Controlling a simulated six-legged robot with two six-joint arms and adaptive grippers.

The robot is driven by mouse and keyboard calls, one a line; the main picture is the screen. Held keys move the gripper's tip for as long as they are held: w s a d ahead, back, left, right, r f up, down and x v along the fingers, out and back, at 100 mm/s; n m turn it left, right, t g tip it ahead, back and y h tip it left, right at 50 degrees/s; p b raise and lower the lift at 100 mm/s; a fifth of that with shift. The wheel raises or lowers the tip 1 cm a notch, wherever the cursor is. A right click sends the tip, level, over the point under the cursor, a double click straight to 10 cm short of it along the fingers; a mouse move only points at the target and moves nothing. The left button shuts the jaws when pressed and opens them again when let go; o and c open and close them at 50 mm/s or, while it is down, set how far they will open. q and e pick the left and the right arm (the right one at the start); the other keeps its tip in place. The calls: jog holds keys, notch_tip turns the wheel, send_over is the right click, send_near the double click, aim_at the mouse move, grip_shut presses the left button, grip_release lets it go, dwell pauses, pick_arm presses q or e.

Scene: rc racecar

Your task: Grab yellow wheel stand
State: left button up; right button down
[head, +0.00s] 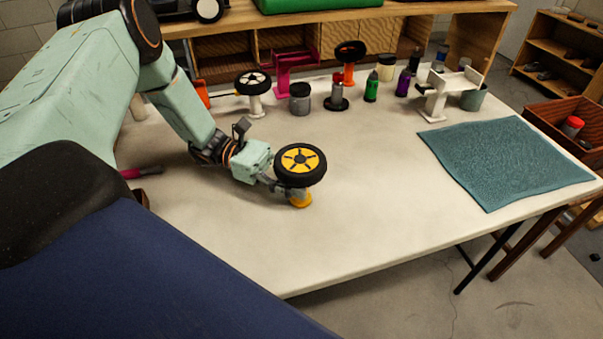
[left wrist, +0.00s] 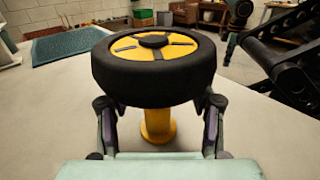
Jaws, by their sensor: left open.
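The yellow wheel stand (head: 301,201) stands upright on the white table, with a black wheel with a yellow hub (head: 300,160) on top. My left gripper (head: 284,187) is low over the table at the stand, just under the wheel. In the left wrist view, the yellow post (left wrist: 158,125) is between the two open fingers (left wrist: 160,130), with a gap visible on each side. The wheel (left wrist: 155,70) hides the upper post and partly covers the fingertips. My right gripper is not in view.
A white wheel stand (head: 256,105), a magenta stand (head: 283,75) and several bottles and jars line the back of the table (head: 240,225). A teal towel (head: 505,160) lies at the right. The table's middle and front are clear.

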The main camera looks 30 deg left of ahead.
pick_arm(q)
jog(key=shift+w+a+f, duration=0.25)
jog(key=shift+c, duration=0.3)
jog(key=shift+s+d+r, duration=0.15)
jog(key=shift+d, duration=0.1)
jog(key=c, duration=0.4)
jog(key=shift+a, duration=0.15)
jog(key=c, duration=0.5)
grip_shut()
